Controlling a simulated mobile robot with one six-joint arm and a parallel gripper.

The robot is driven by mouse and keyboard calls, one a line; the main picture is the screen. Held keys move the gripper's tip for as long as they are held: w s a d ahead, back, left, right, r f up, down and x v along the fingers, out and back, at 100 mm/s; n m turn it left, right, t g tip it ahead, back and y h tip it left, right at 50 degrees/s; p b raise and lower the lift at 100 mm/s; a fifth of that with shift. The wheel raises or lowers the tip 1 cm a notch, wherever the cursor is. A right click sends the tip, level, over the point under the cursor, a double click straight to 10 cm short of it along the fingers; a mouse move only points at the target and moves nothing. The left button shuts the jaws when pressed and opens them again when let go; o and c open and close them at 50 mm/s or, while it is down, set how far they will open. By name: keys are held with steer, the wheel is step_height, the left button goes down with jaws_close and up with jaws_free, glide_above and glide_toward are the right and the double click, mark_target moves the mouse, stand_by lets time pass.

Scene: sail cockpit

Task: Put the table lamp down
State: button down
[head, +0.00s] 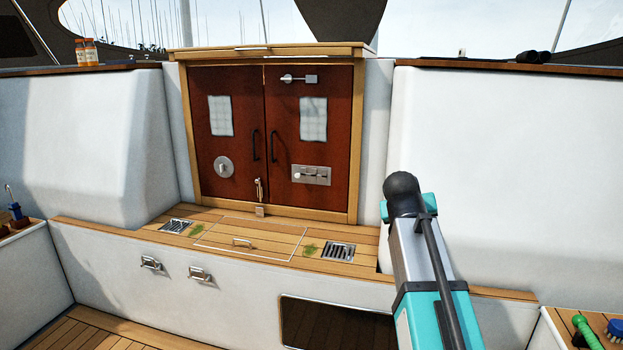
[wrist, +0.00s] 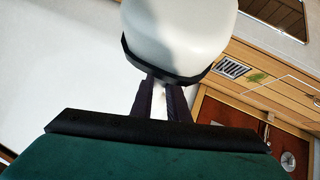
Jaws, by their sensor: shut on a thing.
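The table lamp (wrist: 180,38) shows in the wrist view as a large, smooth white rounded part with a dark band, cut off by the top edge. A thin pale part runs from the band down between the dark fingers of my gripper (wrist: 161,103). My gripper is shut on this thin part. The rest of the lamp is out of view or hidden. In the head view my arm rises at the right, and neither the gripper nor the lamp can be made out there.
A wooden step (head: 250,240) with two drain grates and a hatch lies before the red-brown doors (head: 265,135). White cockpit walls flank it. A dark panel (head: 338,322) sits below. Brushes (head: 618,330) lie at lower right, bottles (head: 86,52) at upper left.

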steer(key=shift+s+a+f+n+t+y, duration=0.25)
steer(key=shift+s+a+f+n+y, duration=0.65)
steer(key=shift+a, duration=1.75)
steer(key=shift+s+a+n+t+y, duration=0.1)
steer(key=shift+s+a+n+t, duration=0.25)
steer(key=shift+s+a, duration=1.7)
steer(key=w+r+n+y+p, duration=0.1)
steer(key=w+r+n+p, duration=0.1)
steer(key=w+r+p, duration=0.2)
steer(key=w+a+r+n+y+p, duration=0.1)
steer(key=w+r+p, duration=0.4)
steer(key=r+p, duration=0.5)
steer(key=y+p, duration=0.1)
steer(key=p, duration=0.3)
steer(key=shift+w+n, duration=0.15)
steer(key=shift+n, duration=0.2)
steer(key=shift+a+r, duration=0.1)
